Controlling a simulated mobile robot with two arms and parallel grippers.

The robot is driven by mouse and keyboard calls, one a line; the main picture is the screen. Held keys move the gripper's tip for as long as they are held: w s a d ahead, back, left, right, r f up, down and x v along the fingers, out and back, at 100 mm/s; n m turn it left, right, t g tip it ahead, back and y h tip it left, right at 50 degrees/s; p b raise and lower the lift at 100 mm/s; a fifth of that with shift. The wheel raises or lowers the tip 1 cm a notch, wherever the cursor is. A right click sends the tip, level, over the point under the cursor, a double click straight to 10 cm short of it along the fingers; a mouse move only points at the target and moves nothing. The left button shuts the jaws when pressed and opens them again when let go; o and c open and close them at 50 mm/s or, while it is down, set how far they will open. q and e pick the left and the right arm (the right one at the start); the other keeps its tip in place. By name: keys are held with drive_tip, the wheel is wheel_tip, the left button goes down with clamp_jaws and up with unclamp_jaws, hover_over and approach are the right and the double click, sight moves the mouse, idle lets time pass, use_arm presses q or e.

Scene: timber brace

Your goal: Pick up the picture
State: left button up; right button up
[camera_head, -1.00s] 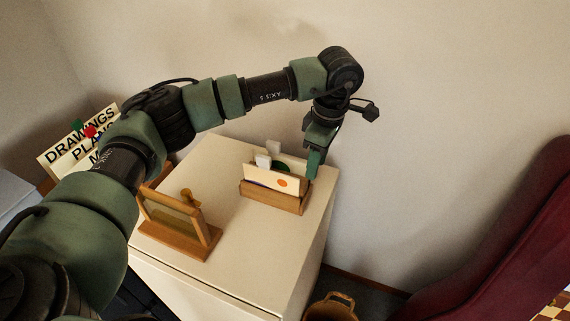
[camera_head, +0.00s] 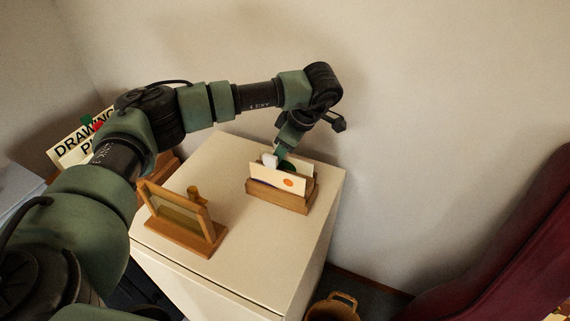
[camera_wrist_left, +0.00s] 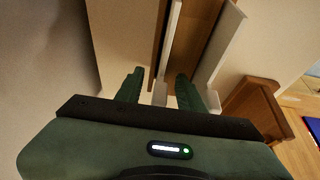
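A white picture card with an orange dot (camera_head: 287,182) stands upright in a wooden holder (camera_head: 278,195) on the white cabinet. Other pale cards stand behind it; my gripper partly hides them. A wooden frame on a stand (camera_head: 180,212) is at the cabinet's front left. My left gripper (camera_head: 281,154) points down at the back of the holder, by the cards. In the left wrist view its fingers (camera_wrist_left: 160,90) are apart, with a small white piece between their tips. I cannot tell whether they touch it. The holder's wooden slot (camera_wrist_left: 166,50) and pale cards (camera_wrist_left: 222,42) lie beyond. My right gripper is not in view.
The white cabinet top (camera_head: 238,165) is clear between frame and holder. A wall rises behind it. A lettered sign (camera_head: 80,142) is at the left, a wicker basket (camera_head: 335,308) on the floor, and a dark red chair (camera_head: 500,250) at the right.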

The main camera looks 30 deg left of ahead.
use_arm(q)
clamp_jaws()
drive_tip(key=shift+r, duration=0.1)
